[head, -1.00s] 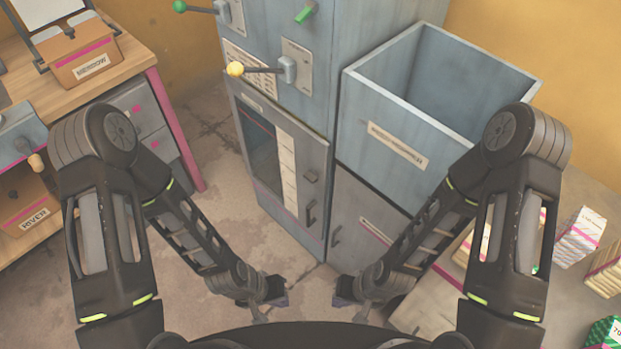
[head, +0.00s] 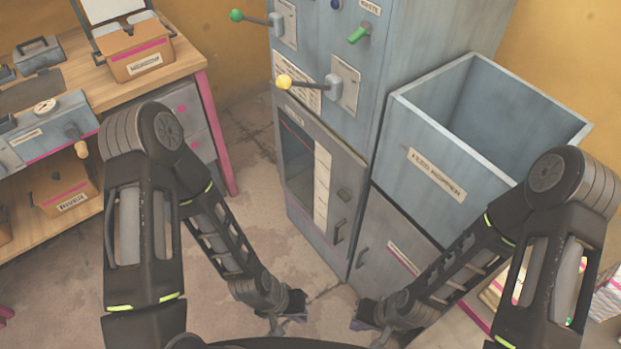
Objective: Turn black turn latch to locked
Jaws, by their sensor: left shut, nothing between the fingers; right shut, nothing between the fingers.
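A small dark fitting (head: 344,195) sits on the grey door of the press cabinet (head: 360,160), right of its window. It looks like the black turn latch, but it is too small to tell its setting. A dark pull handle (head: 339,232) is just below it. My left gripper (head: 283,324) is shut and empty, low in front of the cabinet and apart from it. My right gripper (head: 363,326) is shut and empty, also low, in front of the lower door to the right. Neither gripper touches anything.
Levers with a yellow knob (head: 284,82) and a green knob (head: 236,15) stick out from the cabinet front. An open grey hopper bin (head: 440,170) stands to its right. A wooden workbench (head: 100,85) is at the left. Bare floor (head: 250,190) lies between bench and cabinet.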

